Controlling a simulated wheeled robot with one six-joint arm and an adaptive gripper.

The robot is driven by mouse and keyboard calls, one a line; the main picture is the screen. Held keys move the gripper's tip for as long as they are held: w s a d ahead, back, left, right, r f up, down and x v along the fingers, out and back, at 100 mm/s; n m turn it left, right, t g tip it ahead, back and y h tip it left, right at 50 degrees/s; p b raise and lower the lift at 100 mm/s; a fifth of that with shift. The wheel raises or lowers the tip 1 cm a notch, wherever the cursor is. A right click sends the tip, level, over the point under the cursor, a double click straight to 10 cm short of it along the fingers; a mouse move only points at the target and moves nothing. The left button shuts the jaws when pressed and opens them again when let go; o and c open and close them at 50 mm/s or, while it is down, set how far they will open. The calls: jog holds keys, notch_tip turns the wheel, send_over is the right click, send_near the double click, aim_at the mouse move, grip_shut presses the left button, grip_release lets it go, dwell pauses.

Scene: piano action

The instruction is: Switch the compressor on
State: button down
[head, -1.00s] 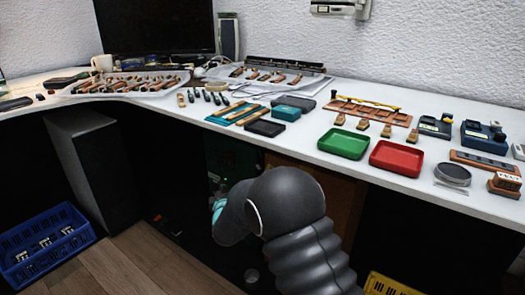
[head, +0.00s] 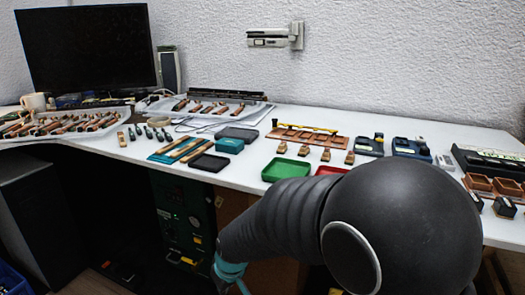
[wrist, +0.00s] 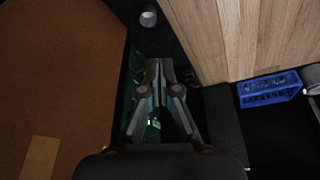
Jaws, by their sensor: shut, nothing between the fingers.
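The compressor appears to be the dark green unit (head: 184,215) under the bench in the head view, its front carrying small pale and yellow parts too small to make out. Its switch cannot be told apart. In the wrist view, part of a green body (wrist: 133,88) shows beside and behind my gripper (wrist: 159,70), mostly hidden by the fingers. My gripper is shut and empty, its fingertips together, low under the bench near the green unit. I cannot tell whether it touches anything.
The white bench top (head: 120,165) overhangs the unit and carries trays, tools and a green tray (head: 287,169). A brown panel (wrist: 60,75) lies close at left in the wrist view. A blue crate (wrist: 269,88) stands on the dark floor beyond the wooden floor (wrist: 235,35).

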jog(key=s+d+r+m+t+h+p, duration=0.1)
jog(key=s+d+r+m, duration=0.3)
jog(key=s+d+r, duration=0.5)
jog(key=s+d+r+m+t+h+p, duration=0.1)
jog(key=s+d+r+m+p, duration=0.2)
jog(key=s+d+r, duration=0.6)
jog(key=d+r+m, duration=0.1)
jog(key=d+r, duration=0.3)
jog(key=d, duration=0.3)
jog(key=shift+d+r+t+p, duration=0.15)
jog(key=shift+d+t+p, duration=0.15)
jog(key=shift+d+p, duration=0.1)
jog(key=shift+s, duration=0.1)
